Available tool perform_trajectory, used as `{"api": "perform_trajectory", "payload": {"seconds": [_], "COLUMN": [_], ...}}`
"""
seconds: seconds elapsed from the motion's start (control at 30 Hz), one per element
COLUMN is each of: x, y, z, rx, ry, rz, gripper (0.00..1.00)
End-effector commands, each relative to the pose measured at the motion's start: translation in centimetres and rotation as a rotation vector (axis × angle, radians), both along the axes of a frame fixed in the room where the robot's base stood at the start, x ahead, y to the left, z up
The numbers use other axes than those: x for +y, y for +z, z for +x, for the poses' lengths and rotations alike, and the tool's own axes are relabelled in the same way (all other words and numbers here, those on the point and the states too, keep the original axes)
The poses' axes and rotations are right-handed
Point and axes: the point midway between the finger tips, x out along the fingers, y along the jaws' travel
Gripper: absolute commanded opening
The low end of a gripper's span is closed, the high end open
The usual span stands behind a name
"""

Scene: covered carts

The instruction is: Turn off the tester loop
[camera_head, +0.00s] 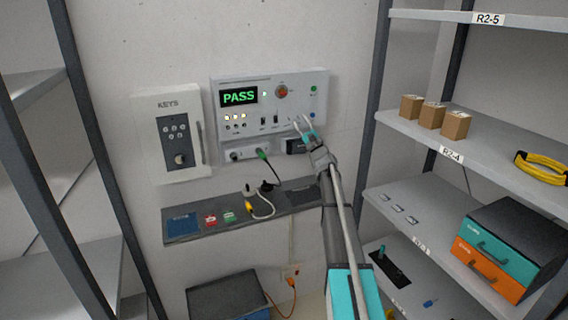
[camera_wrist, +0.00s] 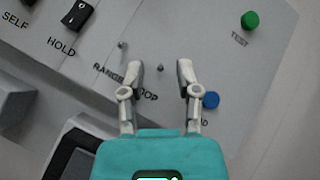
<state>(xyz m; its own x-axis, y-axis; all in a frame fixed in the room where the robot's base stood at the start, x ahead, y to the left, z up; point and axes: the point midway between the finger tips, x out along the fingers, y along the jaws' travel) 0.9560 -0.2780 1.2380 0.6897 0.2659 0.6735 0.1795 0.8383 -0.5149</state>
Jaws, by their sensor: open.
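The tester (camera_head: 300,83) is a pale wall panel with a green PASS display (camera_head: 238,96). My gripper (camera_head: 303,124) is at its lower right in the head view, fingers toward the panel. In the wrist view the gripper (camera_wrist: 160,68) is open, its two fingers apart over the panel face. A LOOP label (camera_wrist: 148,97) shows between the fingers, partly covered by the left one. A tiny loop switch (camera_wrist: 160,68) seems to lie between the fingertips; its position is not clear. A small range toggle (camera_wrist: 122,45) stands left of the left fingertip.
A black HOLD rocker (camera_wrist: 78,14), a green TEST button (camera_wrist: 250,20) and a blue button (camera_wrist: 211,99) surround the gripper. A KEYS cabinet (camera_head: 182,105) hangs left. A ledge (camera_head: 290,200) with cables is below. Shelves (camera_head: 480,150) stand at right.

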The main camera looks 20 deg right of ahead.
Motion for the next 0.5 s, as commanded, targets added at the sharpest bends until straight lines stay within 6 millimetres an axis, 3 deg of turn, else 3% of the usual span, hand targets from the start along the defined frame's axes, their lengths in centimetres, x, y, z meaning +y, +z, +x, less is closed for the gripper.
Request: {"api": "perform_trajectory", "payload": {"seconds": [0.5], "x": [-0.03], "y": [1.10], "z": [-0.43], "rx": [0.192], "ry": [-0.002], "rz": [-0.008], "gripper": [0.43]}}
